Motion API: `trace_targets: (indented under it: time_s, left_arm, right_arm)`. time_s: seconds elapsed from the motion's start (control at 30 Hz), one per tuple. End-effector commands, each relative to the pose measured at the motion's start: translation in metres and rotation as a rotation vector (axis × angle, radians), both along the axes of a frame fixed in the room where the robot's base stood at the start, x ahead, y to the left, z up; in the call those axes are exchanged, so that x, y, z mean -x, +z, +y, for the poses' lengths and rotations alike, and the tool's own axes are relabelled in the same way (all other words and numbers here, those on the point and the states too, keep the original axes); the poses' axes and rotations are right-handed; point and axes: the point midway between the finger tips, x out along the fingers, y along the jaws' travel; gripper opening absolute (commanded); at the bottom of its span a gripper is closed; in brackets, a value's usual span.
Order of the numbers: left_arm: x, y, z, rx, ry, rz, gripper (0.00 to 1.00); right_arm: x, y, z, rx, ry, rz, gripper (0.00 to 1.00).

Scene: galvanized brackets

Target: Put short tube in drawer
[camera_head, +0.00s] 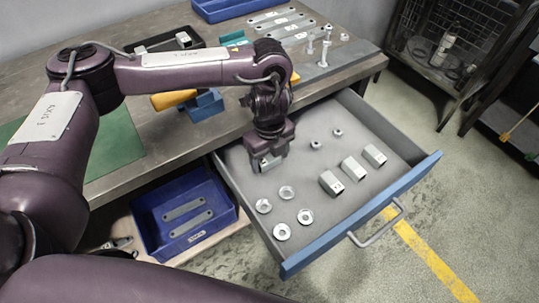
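The open drawer (398,180) has grey walls and a blue front with a handle. Three short tubes (353,169), square galvanized pieces, lie in a slanted row on its floor. Another similar pale piece (183,40) is in the black tray (150,46) at the back of the bench. My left gripper (267,163) points down over the left rear part of the drawer. A pale grey metal piece that looks like a short tube shows between its fingertips, partly hidden by them. My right gripper is not in view.
Several ring-shaped parts (282,232) lie at the drawer's front left, and two small nuts (316,145) towards its back. A blue bin (186,255) with flat plates stands left of the drawer. The drawer floor's middle is clear. Bolts (324,53) stand on the bench.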

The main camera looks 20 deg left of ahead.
Motion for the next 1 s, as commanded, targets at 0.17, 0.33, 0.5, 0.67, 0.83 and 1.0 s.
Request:
trace_targets:
  time_s: [0.17, 0.33, 0.5, 0.67, 0.83, 1.0]
  left_arm:
    - [0.000, 0.000, 0.000, 0.000, 0.000, 0.000, 0.76]
    - [0.000, 0.002, 0.000, 0.000, 0.000, 0.000, 0.76]
    - [-0.001, 0.021, 0.000, -0.001, -0.002, -0.004, 0.76]
    - [-0.002, 0.057, 0.000, -0.001, -0.002, -0.006, 0.76]
    - [-0.001, 0.092, 0.000, -0.001, -0.001, -0.006, 0.76]
    - [-0.001, 0.115, 0.000, 0.000, -0.001, -0.003, 0.76]
  right_arm:
    - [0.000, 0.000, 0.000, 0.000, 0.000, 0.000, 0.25]
    - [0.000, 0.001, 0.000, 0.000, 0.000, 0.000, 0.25]
    - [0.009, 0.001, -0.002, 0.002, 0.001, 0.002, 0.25]
    - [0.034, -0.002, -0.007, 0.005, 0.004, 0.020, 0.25]
    - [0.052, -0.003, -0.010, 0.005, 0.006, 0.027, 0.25]
    - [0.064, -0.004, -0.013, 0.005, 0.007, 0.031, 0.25]
